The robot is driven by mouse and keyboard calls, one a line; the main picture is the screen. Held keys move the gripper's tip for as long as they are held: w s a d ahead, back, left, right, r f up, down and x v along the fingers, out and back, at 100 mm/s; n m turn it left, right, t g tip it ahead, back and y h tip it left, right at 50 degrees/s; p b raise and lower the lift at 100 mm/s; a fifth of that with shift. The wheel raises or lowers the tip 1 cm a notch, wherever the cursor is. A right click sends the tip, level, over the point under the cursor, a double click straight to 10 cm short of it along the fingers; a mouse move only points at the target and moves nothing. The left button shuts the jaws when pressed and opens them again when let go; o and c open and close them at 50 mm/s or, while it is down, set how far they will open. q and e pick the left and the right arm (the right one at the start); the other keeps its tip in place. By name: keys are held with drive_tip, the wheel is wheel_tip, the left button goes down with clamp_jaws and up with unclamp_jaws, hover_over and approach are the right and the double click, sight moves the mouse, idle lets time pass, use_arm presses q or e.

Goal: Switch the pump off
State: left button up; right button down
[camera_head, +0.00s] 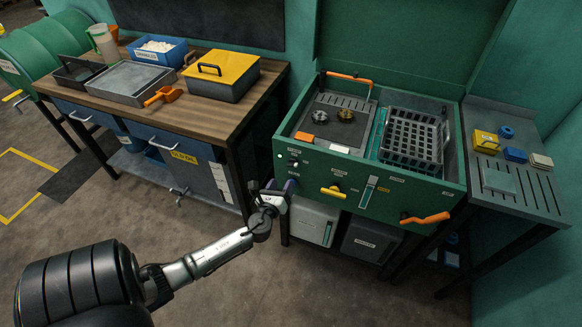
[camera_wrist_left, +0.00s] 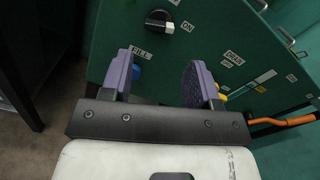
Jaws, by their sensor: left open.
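The green washing station (camera_head: 300,192) has a front panel with labelled controls. A black-and-white rotary knob (camera_wrist_left: 157,21) is on the panel in the left wrist view, above a FILL label (camera_wrist_left: 141,53). An ON label (camera_wrist_left: 287,35) is to its right. Which control is the pump's is too small to tell. My left gripper (camera_head: 279,187) is open in front of the panel's lower left, its purple fingers (camera_wrist_left: 160,65) below the knob. A blue part is partly hidden behind the left finger. My right gripper is not in view.
A yellow handle (camera_head: 333,192) and an orange lever (camera_head: 425,218) stick out of the panel to the right. A black basket (camera_head: 411,137) sits in the station's top. A wooden workbench (camera_head: 200,131) stands left. Floor between them is clear.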

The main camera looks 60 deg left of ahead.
sight(291, 166)
use_arm(q)
drive_tip(key=b+x, duration=0.1)
drive_tip(key=x, duration=0.8)
drive_tip(key=shift+w+a, duration=0.15)
drive_tip(key=shift+c, duration=0.3)
drive_tip(key=c, duration=0.6)
